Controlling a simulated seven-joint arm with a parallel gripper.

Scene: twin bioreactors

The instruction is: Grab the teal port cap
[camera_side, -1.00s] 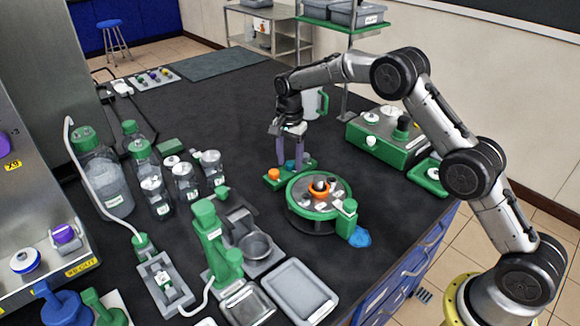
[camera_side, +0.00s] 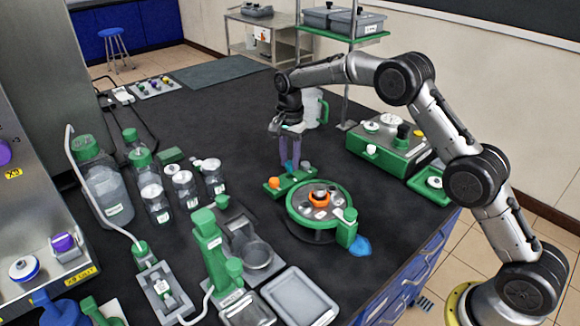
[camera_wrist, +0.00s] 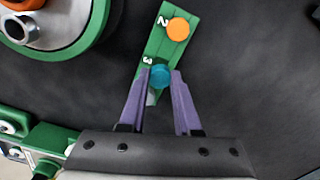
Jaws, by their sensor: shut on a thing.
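The teal port cap (camera_side: 289,167) is at the small green rack (camera_side: 291,185) on the dark bench. It also shows in the wrist view (camera_wrist: 161,76), over the rack end marked 3. My gripper (camera_side: 291,164) points down with its purple fingers on either side of the teal cap, and is shut on it. In the wrist view the fingertips (camera_wrist: 161,74) flank the cap. I cannot tell whether the cap is clear of the rack. An orange cap (camera_side: 274,183) sits at the rack end marked 2, and it shows in the wrist view (camera_wrist: 178,29).
A grey cap (camera_side: 306,166) is beside the fingers. A round green-rimmed device (camera_side: 320,205) stands just in front of the rack. Bottles and jars (camera_side: 183,190) stand to the left. A green box with knobs (camera_side: 385,150) is to the right. The bench behind is mostly clear.

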